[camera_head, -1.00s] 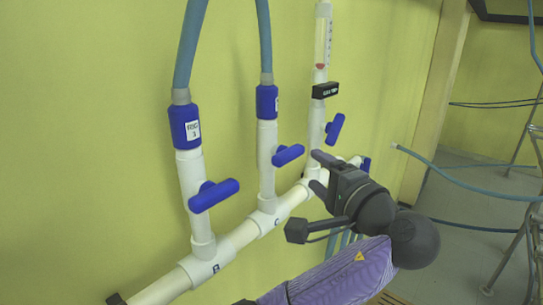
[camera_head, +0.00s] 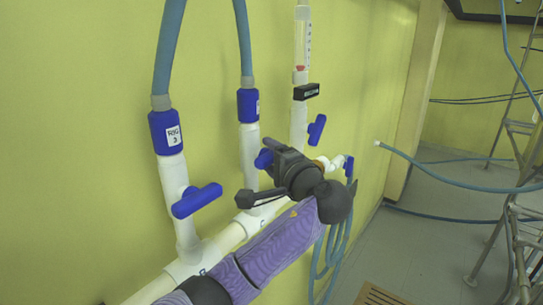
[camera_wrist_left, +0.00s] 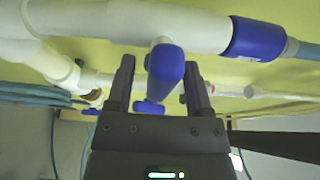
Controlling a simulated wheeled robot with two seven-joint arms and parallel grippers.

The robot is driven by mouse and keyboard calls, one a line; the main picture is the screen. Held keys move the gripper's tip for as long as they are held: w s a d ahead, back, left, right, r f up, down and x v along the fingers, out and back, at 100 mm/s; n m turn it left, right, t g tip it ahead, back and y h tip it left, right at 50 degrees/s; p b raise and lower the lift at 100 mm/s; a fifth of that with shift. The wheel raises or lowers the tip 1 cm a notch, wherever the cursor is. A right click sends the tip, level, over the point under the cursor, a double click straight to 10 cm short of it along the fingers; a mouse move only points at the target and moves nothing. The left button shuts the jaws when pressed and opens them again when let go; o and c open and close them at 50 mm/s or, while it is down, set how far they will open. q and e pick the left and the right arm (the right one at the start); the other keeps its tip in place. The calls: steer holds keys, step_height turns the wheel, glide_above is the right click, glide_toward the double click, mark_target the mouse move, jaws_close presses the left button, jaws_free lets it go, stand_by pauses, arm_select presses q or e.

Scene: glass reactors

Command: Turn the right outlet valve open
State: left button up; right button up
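A white pipe manifold on the wall carries several valves with blue handles. The left handle (camera_head: 197,201) sits crosswise on its pipe. The middle handle (camera_head: 264,158) is partly hidden behind my left gripper (camera_head: 271,154). The far upright pipe has another blue handle (camera_head: 316,129), tilted and clear of the gripper. In the left wrist view, the fingers of my left gripper (camera_wrist_left: 159,68) are apart, one on each side of a blue handle (camera_wrist_left: 165,72). Gaps show beside the handle. My right gripper is out of view.
Blue hoses (camera_head: 167,50) rise from the valve pipes. A smaller blue handle (camera_head: 348,166) is at the manifold's far end, with coiled hoses (camera_head: 338,235) below it. A metal frame (camera_head: 508,180) stands at the right, with open floor before it.

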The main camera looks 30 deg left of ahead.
arm_select(q)
jaws_close()
steer(key=shift+f+b, duration=0.2)
steer(key=shift+b, duration=0.35)
steer(key=n+y+b, duration=0.1)
steer(key=n+b, duration=0.3)
steer(key=b, duration=0.2)
steer(key=n+g+y+b, duration=0.1)
steer(key=n+y+b, duration=0.1)
steer(key=n+b, duration=0.3)
steer(key=n+g+y+b, duration=0.1)
steer(key=n+y+b, duration=0.1)
steer(key=n+b, duration=0.3)
steer(key=shift+f+b, duration=0.2)
steer(key=shift+b, duration=0.75)
steer(key=n+g+b, duration=0.1)
steer(key=n+g, duration=0.1)
steer(key=n, duration=0.1)
steer(key=shift+r+y, duration=0.2)
steer(key=shift+y, duration=0.2)
steer(key=shift+r+n+g+b, duration=0.1)
steer(key=shift+n+g+b, duration=0.6)
steer(key=shift+n, duration=1.2)
steer(key=shift+o, duration=0.5)
jaws_free()
steer(key=shift+n, duration=0.3)
